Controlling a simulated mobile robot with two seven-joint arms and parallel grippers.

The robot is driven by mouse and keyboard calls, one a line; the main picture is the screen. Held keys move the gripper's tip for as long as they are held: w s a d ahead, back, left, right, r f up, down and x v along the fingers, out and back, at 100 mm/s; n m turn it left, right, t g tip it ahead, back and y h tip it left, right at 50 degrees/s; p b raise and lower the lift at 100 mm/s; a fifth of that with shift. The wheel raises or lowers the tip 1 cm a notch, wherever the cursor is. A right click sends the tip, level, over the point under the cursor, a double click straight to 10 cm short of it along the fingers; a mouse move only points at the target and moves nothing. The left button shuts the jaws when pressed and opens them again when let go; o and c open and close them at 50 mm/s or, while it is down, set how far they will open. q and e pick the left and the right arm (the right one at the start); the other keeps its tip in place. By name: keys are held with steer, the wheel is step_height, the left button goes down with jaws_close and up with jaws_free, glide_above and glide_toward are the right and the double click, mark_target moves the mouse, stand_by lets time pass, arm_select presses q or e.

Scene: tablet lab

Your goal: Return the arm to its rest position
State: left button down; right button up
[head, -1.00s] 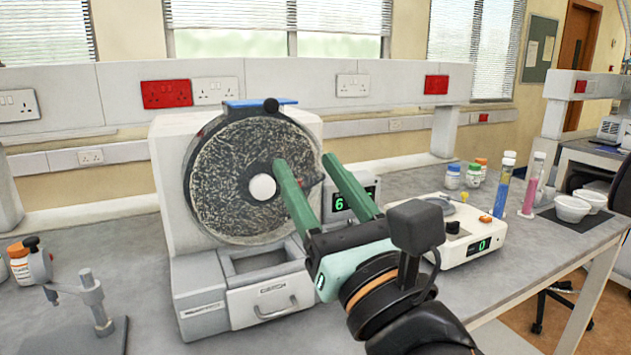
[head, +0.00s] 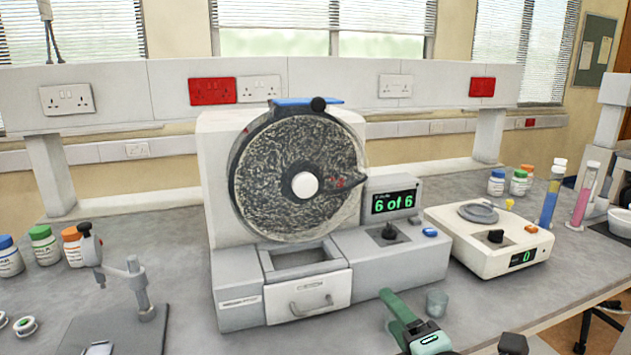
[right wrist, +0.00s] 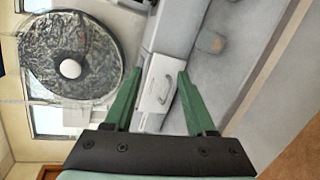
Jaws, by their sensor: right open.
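My right gripper (head: 405,318) shows at the bottom edge of the head view, low in front of the bench machine. Its green fingers also show in the right wrist view (right wrist: 158,82), apart with nothing between them. My left gripper is not in view.
A small clear cup (head: 437,304) stands just right of my right gripper. A white balance (head: 488,240) reading 0 is farther right, with cylinders (head: 551,198) behind it. The bench front is partly clear.

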steer(key=s+d+f+m+g+h, duration=0.1)
steer(key=s+d+f+m+g, duration=0.25)
steer(key=s+f+m, duration=0.5)
steer(key=s+d+f+m+g+p, duration=0.1)
steer(key=s+d+f+m+g, duration=0.35)
steer(key=f, duration=0.65)
steer(key=s+d+f+m+g+h, duration=0.1)
steer(key=s+d+f+m+g, duration=0.15)
steer(key=s+f+m, duration=0.65)
arm_select(q)
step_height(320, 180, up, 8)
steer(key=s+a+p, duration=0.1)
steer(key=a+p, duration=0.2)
steer(key=p, duration=0.6)
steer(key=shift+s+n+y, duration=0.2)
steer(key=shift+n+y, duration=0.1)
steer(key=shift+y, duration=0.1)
arm_select(e)
steer(key=w+a+f+n+t+y, duration=0.1)
steer(key=w+a+t+y, duration=0.1)
steer(key=w+a+t, duration=0.2)
steer(key=shift+w+a+f+t, duration=0.35)
steer(key=shift+a+t, duration=0.1)
steer(key=shift+a, duration=0.1)
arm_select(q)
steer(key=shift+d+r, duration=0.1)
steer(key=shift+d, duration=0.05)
